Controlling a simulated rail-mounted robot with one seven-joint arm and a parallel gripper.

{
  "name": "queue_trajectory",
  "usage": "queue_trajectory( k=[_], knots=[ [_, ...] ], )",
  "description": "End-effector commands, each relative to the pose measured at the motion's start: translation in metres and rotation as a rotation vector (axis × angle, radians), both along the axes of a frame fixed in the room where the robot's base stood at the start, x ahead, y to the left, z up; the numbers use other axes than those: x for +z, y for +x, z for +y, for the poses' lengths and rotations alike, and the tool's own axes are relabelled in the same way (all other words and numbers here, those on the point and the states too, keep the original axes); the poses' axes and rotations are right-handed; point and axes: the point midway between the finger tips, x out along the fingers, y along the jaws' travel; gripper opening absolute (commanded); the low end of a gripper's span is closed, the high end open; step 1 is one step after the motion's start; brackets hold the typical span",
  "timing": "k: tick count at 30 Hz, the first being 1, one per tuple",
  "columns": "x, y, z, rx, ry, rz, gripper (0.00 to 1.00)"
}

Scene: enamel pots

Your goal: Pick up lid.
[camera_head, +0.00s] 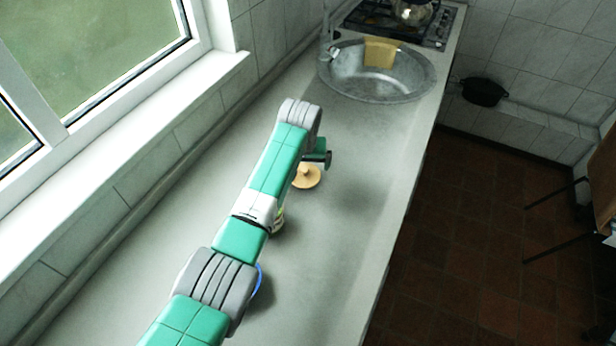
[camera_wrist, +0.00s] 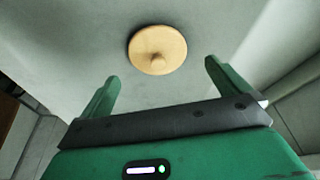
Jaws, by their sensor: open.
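The lid (camera_head: 309,178) is a round, flat, tan disc with a small knob on top, lying on the grey counter (camera_head: 352,200). My arm hides part of it in the head view. In the wrist view the whole lid (camera_wrist: 158,50) shows, knob facing the camera, ahead of the fingertips. My gripper (camera_wrist: 162,80) is open and empty, with its two green fingers apart on either side of the lid's line. The gripper does not touch the lid.
A pot (camera_head: 279,217) with a blue-rimmed thing (camera_head: 259,279) near it stands partly hidden behind my arm. A metal sink (camera_head: 350,82) holding a yellow board (camera_head: 380,52) lies beyond, then a stove (camera_head: 372,18) with a kettle (camera_head: 411,12). The counter right of the lid is clear.

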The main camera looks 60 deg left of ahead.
Motion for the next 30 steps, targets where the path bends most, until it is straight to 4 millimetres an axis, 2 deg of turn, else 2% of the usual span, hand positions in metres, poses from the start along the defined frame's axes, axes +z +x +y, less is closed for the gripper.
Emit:
queue_trajectory(
  k=[2, 6, 9, 17, 18, 24, 30],
  knots=[
    [-0.005, 0.001, 0.001, -0.001, 0.001, 0.0, 1.0],
    [-0.033, 0.006, 0.009, -0.001, 0.002, 0.001, 1.0],
    [-0.045, 0.009, 0.012, -0.001, 0.001, 0.0, 1.0],
    [-0.048, 0.01, 0.013, -0.002, 0.001, -0.002, 1.0],
    [-0.048, 0.01, 0.013, -0.001, 0.001, -0.002, 0.98],
    [-0.048, 0.01, 0.013, -0.001, 0.001, -0.002, 0.59],
    [-0.047, 0.01, 0.013, -0.001, 0.002, -0.002, 0.58]
  ],
)
